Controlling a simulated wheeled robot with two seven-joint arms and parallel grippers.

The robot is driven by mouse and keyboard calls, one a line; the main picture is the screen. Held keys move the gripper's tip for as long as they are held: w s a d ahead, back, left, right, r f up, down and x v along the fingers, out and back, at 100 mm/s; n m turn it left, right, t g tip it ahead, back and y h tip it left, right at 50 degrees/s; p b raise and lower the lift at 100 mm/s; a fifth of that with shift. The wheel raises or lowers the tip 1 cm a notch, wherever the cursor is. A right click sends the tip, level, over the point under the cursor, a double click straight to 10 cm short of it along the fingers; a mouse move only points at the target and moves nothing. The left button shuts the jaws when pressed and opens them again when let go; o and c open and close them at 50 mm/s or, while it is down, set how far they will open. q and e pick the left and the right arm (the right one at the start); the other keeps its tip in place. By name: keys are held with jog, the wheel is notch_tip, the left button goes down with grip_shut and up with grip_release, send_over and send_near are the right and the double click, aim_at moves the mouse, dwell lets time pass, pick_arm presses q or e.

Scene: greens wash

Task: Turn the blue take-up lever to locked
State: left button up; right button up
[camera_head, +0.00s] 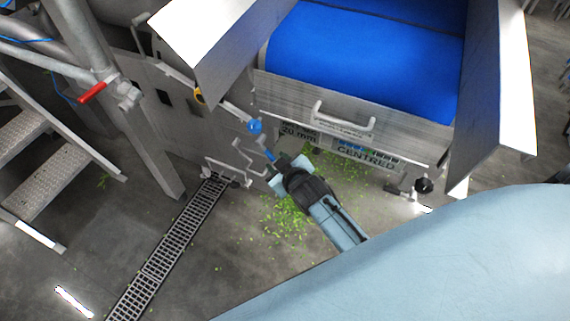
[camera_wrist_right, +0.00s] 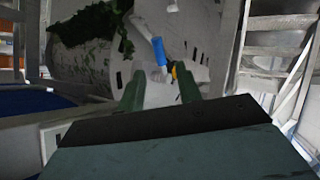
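The blue take-up lever (camera_head: 269,154) is a short blue grip on a pale arm below the left corner of the conveyor's end. In the right wrist view the blue grip (camera_wrist_right: 158,51) stands tilted ahead of the fingertips, between them in the picture. My right gripper (camera_head: 283,168) reaches up from the lower right, its tips close to the lever's lower end. In the right wrist view my right gripper (camera_wrist_right: 159,88) has its two fingers spread with a gap between them. I cannot tell whether either finger touches the lever. My left gripper is not in view.
A round blue knob (camera_head: 254,126) sits just above the lever. The conveyor with its blue belt (camera_head: 365,55) has a bar handle (camera_head: 342,124) and a "CENTRED" label (camera_head: 366,158). A floor drain (camera_head: 165,250) and metal steps (camera_head: 45,180) lie left. Green scraps litter the floor.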

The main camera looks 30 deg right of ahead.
jog(key=shift+p+v, duration=0.45)
jog(key=shift+v, duration=2.1)
